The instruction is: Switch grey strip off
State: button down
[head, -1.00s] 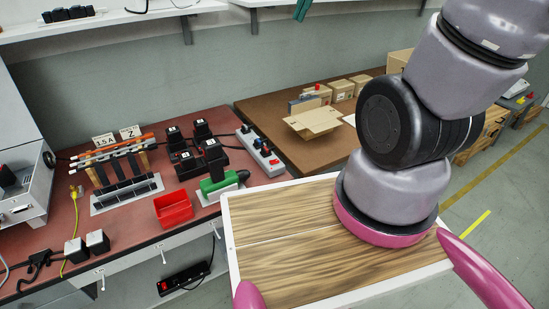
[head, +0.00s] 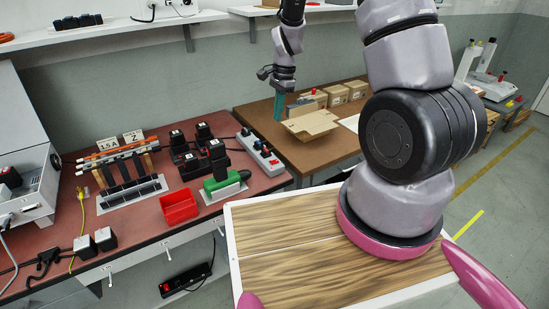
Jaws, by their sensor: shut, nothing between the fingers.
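The grey strip (head: 259,153) lies on the red-topped workbench, near its back right edge. It has several dark sockets and small coloured spots along its top; the state of its switch is too small to tell. My gripper (head: 278,106), with long teal fingers pointing down, hangs beyond and above the strip, to its upper right in the head view. The fingers are shut with nothing between them, and they are apart from the strip.
A red bin (head: 179,207) is in front. An open cardboard box (head: 311,125) sits on the brown table behind. A black strip (head: 187,281) hangs below the bench. A shelf runs above.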

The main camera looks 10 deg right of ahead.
jog(key=shift+s+f, duration=0.15)
jog(key=shift+f, duration=1.15)
send_near(273, 163)
jog(key=f, duration=0.6)
jog(key=shift+w+a+f, duration=0.35)
jog(key=shift+a+f, duration=0.05)
jog(key=shift+f, duration=0.1)
jog(key=shift+s+a+f, duration=0.2)
jog(key=shift+s+f, duration=0.1)
jog(key=shift+d, duration=0.15)
